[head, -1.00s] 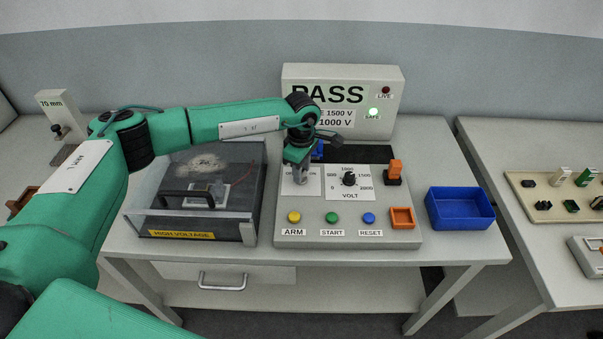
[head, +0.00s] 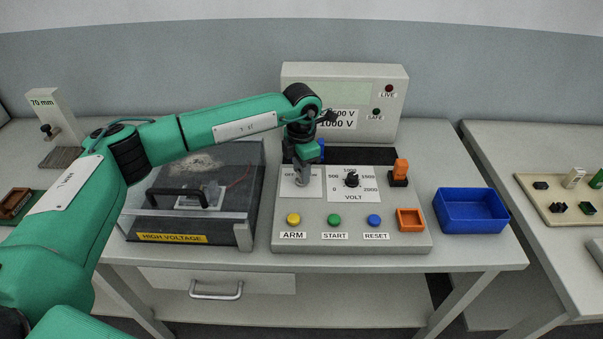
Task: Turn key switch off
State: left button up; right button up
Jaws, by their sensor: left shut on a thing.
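The key switch sits on the white label plate (head: 314,188) at the upper left of the grey tester panel (head: 350,243); part of the word OFF shows on the plate. My left gripper (head: 301,182) points down over this plate and is shut on the key, which its fingers hide. The angle of the key cannot be made out. The display (head: 335,93) on the upright back box is blank. The LIVE lamp (head: 389,88) and the SAFE lamp (head: 376,112) are both dark. My right gripper is not in view.
Right of the key plate are the VOLT knob (head: 352,180) and an orange plug (head: 400,170). A clear-lidded high-voltage box (head: 172,238) stands left, a blue bin (head: 470,212) right.

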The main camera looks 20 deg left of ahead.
pick_arm(q)
jog(key=shift+n+b, duration=0.6)
jog(key=shift+n, duration=1.1)
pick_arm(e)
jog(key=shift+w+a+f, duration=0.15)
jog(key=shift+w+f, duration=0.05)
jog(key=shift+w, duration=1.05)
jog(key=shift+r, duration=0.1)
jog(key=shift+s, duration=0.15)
pick_arm(q)
jog(key=o, duration=1)
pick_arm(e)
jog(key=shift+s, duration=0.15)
